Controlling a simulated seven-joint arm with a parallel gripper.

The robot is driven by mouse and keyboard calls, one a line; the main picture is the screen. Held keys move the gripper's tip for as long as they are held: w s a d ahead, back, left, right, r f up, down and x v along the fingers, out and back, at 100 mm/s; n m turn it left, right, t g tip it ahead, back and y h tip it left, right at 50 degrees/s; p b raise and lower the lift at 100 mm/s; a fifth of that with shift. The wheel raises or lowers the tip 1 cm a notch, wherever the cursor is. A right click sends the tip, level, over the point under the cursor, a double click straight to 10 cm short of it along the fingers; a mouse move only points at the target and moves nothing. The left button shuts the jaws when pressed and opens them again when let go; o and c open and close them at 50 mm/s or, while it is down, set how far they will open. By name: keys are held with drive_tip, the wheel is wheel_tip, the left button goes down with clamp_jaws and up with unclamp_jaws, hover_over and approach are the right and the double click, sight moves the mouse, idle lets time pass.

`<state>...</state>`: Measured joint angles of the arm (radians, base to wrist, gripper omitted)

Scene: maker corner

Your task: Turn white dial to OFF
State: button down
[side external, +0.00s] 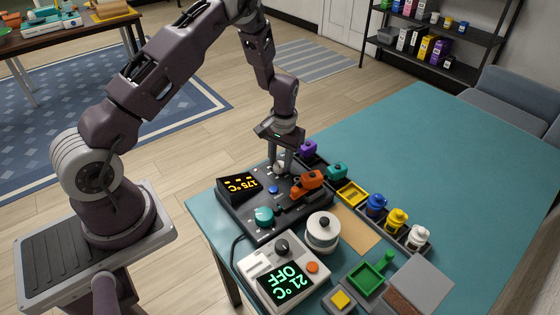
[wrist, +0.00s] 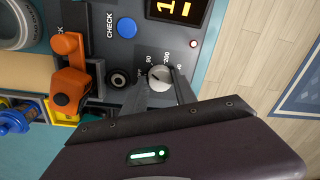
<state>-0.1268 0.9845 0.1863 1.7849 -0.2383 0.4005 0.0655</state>
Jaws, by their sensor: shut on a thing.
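The white dial (wrist: 159,77) sits on the dark control panel, with small printed marks around it, among them 90 and 200. Its pointer direction is too small to read surely. My gripper (wrist: 162,80) has its two fingers on either side of the dial, shut on it. In the side view my gripper (side external: 281,166) reaches straight down onto the dark unit (side external: 235,221), and the fingers hide most of the dial. The unit's amber display (side external: 240,185) reads 175 °C.
A blue button (wrist: 127,28) and an orange clamp-like part (wrist: 70,80) are close to the dial. A white device (side external: 265,262) with a green display reading 21 °C OFF stands in front. Coloured bottles (side external: 396,220) line the right; the far teal table is clear.

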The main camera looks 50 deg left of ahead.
sight(282, 164)
drive_tip(key=n, duration=0.6)
drive_tip(key=shift+w+a+n, duration=0.1)
drive_tip(key=shift+n, duration=0.3)
idle(0.4)
drive_tip(key=c, duration=1)
unclamp_jaws()
wheel_tip(282, 164, up, 7)
drive_tip(key=shift+w+r, duration=0.1)
drive_tip(key=shift+w, duration=0.05)
